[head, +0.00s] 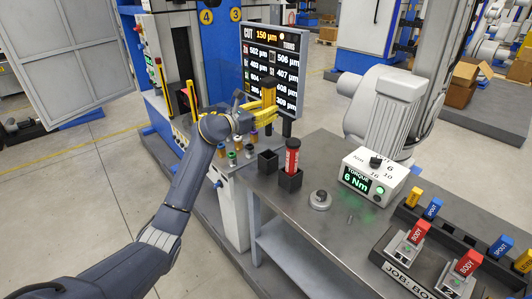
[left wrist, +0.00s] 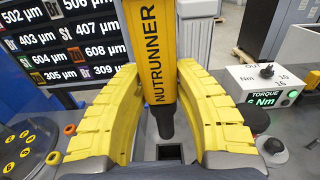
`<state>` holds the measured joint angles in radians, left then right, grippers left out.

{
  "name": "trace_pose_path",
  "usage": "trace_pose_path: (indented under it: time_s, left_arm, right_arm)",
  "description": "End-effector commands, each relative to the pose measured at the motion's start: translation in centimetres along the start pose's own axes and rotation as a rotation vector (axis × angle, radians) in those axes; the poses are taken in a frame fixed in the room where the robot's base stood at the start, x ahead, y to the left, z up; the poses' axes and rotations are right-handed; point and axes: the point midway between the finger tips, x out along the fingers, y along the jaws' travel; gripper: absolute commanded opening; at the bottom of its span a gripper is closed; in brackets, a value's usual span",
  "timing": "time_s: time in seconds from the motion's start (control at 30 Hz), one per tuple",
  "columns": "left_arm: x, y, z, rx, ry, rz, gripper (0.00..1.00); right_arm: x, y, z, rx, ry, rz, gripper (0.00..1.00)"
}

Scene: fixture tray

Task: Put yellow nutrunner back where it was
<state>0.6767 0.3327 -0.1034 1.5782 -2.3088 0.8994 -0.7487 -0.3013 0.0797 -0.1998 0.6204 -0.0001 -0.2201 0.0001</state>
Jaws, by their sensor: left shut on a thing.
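The yellow nutrunner (head: 268,97) has a black top and stands about upright in my left gripper (head: 262,117). The left wrist view shows its yellow body with the word NUTRUNNER (left wrist: 163,50) between my yellow fingers, which are shut on it. Its dark lower end hangs free. An empty black square holder (head: 268,163) stands at the table's left corner, below the nutrunner. Its square opening (left wrist: 168,152) shows just under the tool's tip in the left wrist view. The gap between tip and holder is hard to judge. My right gripper is not in view.
A red tool (head: 292,157) stands in a second black holder close to the right. A round grey knob piece (head: 320,199) and a torque box (head: 375,177) reading 6 Nm lie further right. A display board (head: 272,60) stands close behind the gripper.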

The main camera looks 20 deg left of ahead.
Motion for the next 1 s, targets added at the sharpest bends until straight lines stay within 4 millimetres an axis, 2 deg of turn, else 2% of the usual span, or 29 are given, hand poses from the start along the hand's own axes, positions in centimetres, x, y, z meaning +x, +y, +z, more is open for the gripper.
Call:
trace_pose_path:
  time_s: [0.2,0.4,0.6,0.87,1.0]
  left_arm:
    - [0.0,0.0,-4.7,-0.005,-0.002,0.001,0.0]
    - [0.1,0.0,-8.4,-0.004,-0.002,0.001,0.0]
    - [0.1,0.0,-10.7,-0.002,-0.003,0.001,0.0]
    - [0.1,0.0,-11.8,0.001,-0.003,0.001,0.0]
    - [0.1,0.0,-13.4,-0.003,-0.003,0.001,0.0]
  right_arm:
    - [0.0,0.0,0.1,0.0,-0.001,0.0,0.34]
    - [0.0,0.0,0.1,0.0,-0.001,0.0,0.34]
    - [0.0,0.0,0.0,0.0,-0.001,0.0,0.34]
    - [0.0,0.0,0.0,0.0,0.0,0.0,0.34]
    - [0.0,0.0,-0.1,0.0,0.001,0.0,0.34]
